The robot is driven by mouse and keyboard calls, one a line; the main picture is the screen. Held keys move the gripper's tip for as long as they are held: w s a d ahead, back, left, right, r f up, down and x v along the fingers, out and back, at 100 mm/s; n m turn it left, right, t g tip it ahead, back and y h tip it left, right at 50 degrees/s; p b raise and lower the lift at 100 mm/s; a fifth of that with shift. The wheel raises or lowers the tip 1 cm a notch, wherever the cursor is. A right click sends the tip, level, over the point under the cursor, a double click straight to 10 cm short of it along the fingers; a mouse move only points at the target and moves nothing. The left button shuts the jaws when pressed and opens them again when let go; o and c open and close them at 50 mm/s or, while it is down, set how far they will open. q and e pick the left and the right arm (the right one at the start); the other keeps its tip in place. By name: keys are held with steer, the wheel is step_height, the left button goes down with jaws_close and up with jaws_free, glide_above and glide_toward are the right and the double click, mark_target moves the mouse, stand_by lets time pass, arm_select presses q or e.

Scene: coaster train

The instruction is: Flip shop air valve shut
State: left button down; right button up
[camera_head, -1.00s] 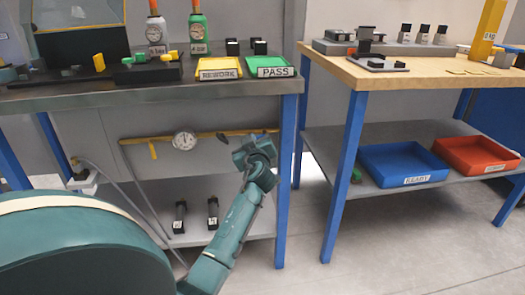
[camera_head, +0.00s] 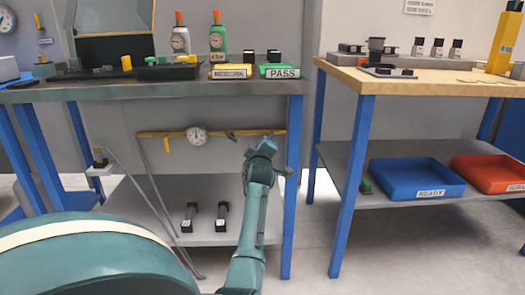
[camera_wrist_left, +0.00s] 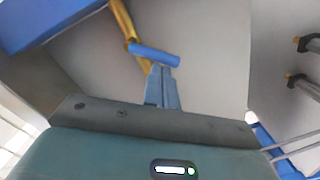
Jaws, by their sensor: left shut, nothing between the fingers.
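A yellow pipe (camera_head: 215,134) with a round gauge (camera_head: 197,136) runs under the left bench. A small dark part (camera_head: 231,135) sits on it, left of my left gripper. My left arm reaches in from below, with its gripper (camera_head: 263,148) near the pipe's right end. In the left wrist view, the shut, empty fingers (camera_wrist_left: 160,90) point toward the pipe (camera_wrist_left: 121,22). A blue lever-like bar (camera_wrist_left: 155,55) lies just beyond the fingertips, at an angle to the pipe. I cannot tell whether they touch. The bar is not distinguishable in the head view. My right gripper is out of view.
The left bench top (camera_head: 130,94) overhangs the pipe, and its blue front leg (camera_head: 291,200) stands right of my arm. A lower shelf (camera_head: 165,225) holds two dark parts. The right bench's shelf holds a blue tray (camera_head: 415,180) and a red tray (camera_head: 490,175).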

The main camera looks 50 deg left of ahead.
arm_select(q)
steer(key=n, duration=0.2)
steer(key=w+d+f+n+p, duration=0.1)
steer(key=n, duration=0.1)
steer(key=f+n, duration=0.1)
steer(key=n, duration=0.2)
steer(key=shift+w+d, duration=0.2)
steer(key=shift+w, duration=0.15)
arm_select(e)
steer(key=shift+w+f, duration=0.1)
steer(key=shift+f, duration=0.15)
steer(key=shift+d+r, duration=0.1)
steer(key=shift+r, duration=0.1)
